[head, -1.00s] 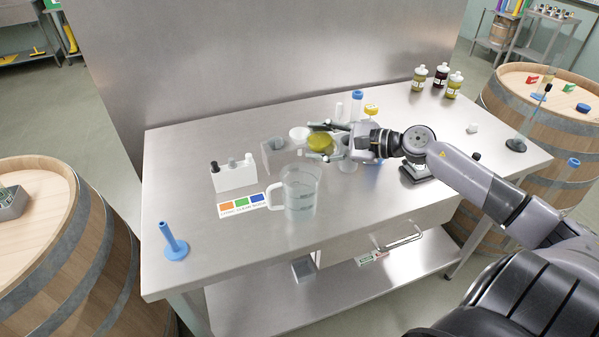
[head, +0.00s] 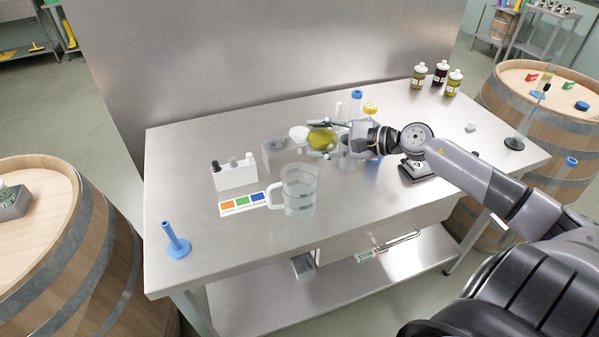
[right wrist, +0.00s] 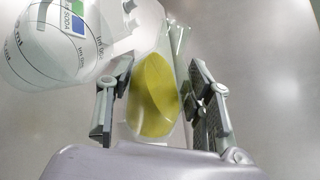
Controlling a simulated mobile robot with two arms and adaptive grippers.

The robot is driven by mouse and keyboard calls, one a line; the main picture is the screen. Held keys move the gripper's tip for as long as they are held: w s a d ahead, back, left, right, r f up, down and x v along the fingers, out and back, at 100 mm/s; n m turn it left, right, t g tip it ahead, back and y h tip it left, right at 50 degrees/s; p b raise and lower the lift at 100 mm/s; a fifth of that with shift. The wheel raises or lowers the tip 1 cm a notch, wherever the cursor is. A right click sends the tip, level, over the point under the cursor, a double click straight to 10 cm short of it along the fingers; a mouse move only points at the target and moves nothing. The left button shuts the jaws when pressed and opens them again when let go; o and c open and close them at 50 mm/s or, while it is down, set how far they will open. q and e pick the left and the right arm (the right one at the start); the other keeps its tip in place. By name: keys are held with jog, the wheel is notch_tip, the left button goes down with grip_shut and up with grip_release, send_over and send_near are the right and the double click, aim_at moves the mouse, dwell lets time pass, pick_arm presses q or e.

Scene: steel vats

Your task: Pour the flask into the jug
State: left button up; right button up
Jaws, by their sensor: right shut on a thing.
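The flask (head: 321,138) is clear with yellow liquid in it. My right gripper (head: 318,141) is shut on it and holds it above the steel table, tilted, behind and to the right of the jug. The flask also shows between the fingers in the right wrist view (right wrist: 153,98). The jug (head: 301,192) is clear, with a handle on its left and markings on its side. It stands upright on the table, and its rim and wall show at the upper left of the right wrist view (right wrist: 55,45). My left gripper is not in view.
A white holder (head: 236,178) and a colour-patch card (head: 243,203) are left of the jug. A blue stand (head: 174,240) is near the left edge. Several bottles (head: 437,76) stand at the back right. The table front is clear.

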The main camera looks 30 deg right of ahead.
jog(key=shift+r, duration=0.2)
jog(key=shift+f+p, duration=0.1)
jog(key=shift+p, duration=0.2)
jog(key=shift+n, duration=0.4)
jog(key=shift+w+d+f+h+p, duration=0.1)
jog(key=shift+d+f+h+p, duration=0.05)
jog(key=shift+h+p, duration=0.15)
jog(key=shift+f+n, duration=0.1)
jog(key=shift+n, duration=0.3)
jog(key=shift+f, duration=0.25)
jog(key=shift+f+h, duration=0.1)
jog(key=shift+h, duration=0.2)
jog(key=shift+f+n, duration=0.2)
jog(key=shift+n, duration=0.1)
